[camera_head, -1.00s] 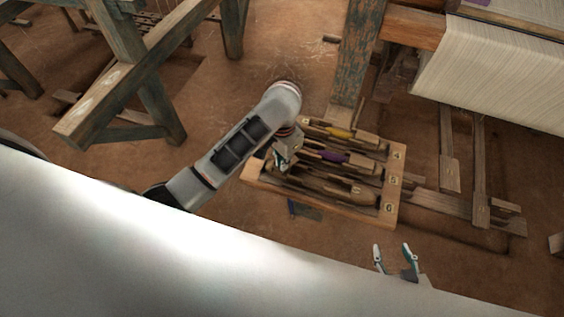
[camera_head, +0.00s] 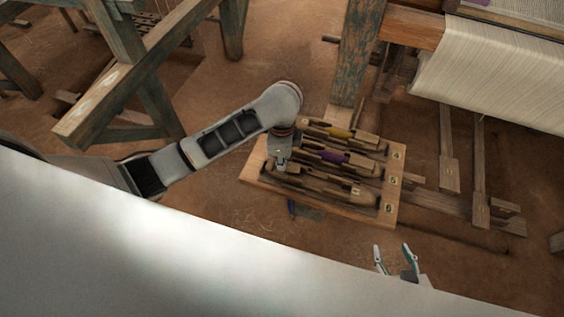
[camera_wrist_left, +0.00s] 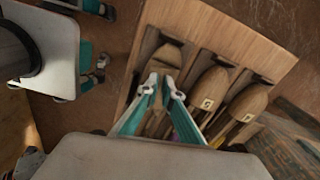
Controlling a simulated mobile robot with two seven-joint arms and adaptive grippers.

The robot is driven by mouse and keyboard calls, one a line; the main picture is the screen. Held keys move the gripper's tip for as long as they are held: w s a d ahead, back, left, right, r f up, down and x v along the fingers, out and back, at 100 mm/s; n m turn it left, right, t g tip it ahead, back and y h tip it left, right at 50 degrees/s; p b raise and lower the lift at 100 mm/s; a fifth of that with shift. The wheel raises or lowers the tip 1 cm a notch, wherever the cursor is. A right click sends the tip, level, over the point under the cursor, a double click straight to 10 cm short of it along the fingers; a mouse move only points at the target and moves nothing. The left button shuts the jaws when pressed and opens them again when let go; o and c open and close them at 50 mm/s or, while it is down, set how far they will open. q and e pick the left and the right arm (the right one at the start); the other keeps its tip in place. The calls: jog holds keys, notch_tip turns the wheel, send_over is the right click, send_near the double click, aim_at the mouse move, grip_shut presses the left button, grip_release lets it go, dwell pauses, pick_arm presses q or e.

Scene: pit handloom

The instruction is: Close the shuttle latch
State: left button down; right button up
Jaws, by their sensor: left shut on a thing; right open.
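A wooden tray (camera_head: 258,179) on the floor holds brown boat-shaped shuttles side by side. The back shuttle carries a yellow bobbin (camera_head: 339,132), the middle one a purple bobbin (camera_head: 332,156). My left gripper (camera_head: 281,167) points down at the left end of the front shuttle (camera_head: 336,188). In the left wrist view, its fingertips (camera_wrist_left: 162,82) are close together at this shuttle's end (camera_wrist_left: 167,55), shut on a small part of it. The latch cannot be made out; the fingers cover that spot. My right gripper (camera_head: 396,262) is open and empty, in front of the tray.
The loom's post (camera_head: 357,60) rises just behind the tray, and pale cloth (camera_head: 500,75) hangs at upper right. Wooden treadles (camera_head: 465,205) lie right of the tray. A timber frame (camera_head: 130,80) stands at upper left.

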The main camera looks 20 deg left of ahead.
pick_arm(q)
jog(key=shift+m, duration=0.8)
jog(key=c, duration=2.5)
grip_release()
notch_tip(320, 180, up, 12)
